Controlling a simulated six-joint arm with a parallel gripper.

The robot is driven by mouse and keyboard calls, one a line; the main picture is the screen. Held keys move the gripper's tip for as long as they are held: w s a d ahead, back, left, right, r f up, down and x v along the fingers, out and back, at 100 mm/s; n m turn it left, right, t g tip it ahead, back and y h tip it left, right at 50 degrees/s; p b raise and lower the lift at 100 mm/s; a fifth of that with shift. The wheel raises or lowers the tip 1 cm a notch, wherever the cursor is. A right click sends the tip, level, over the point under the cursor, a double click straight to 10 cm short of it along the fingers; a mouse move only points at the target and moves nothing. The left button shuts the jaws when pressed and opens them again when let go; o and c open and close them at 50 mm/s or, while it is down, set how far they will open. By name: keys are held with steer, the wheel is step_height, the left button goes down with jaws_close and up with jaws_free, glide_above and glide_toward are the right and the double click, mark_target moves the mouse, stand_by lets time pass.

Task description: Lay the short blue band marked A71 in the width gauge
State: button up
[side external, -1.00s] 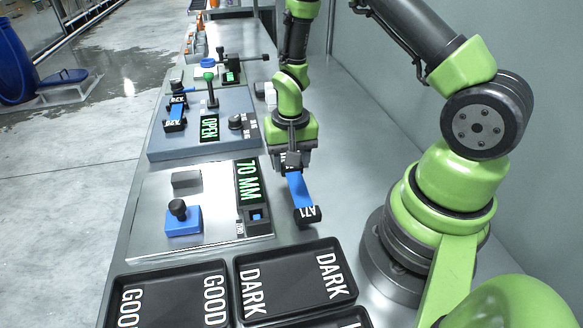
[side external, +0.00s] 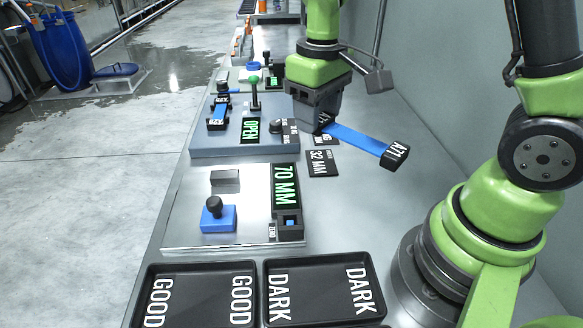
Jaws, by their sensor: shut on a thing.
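The short blue band (side external: 355,143) has black ends, and the near end reads A71. My gripper (side external: 320,118) is shut on its other black end. The band sticks out to the right and slightly toward the camera, above the bench. The exact finger contact is partly hidden by the gripper body. The width gauge is a pale metal plate (side external: 245,238) to the front left of my gripper. It carries a dark block (side external: 225,181), a blue block with a black knob (side external: 218,217), and a display (side external: 286,186) reading 70 MM. No band lies on it.
Behind the gauge is a blue-grey unit (side external: 225,148) with an OPEN display, a green-knobbed lever (side external: 254,92) and another blue band (side external: 218,116). Black labels, one with 32 (side external: 322,163), lie near my gripper. Trays marked GOOD (side external: 200,268) and DARK (side external: 318,262) stand in front.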

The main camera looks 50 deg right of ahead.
stand_by(0.4)
steer(key=m, duration=2.6)
glide_above(258, 196)
step_height(258, 196, down, 6)
steer(key=shift+m, duration=0.5)
step_height(258, 196, down, 10)
steer(key=shift+f, duration=0.1)
steer(key=o, duration=0.9)
steer(key=shift+f, duration=0.1)
steer(key=shift+o, duration=0.2)
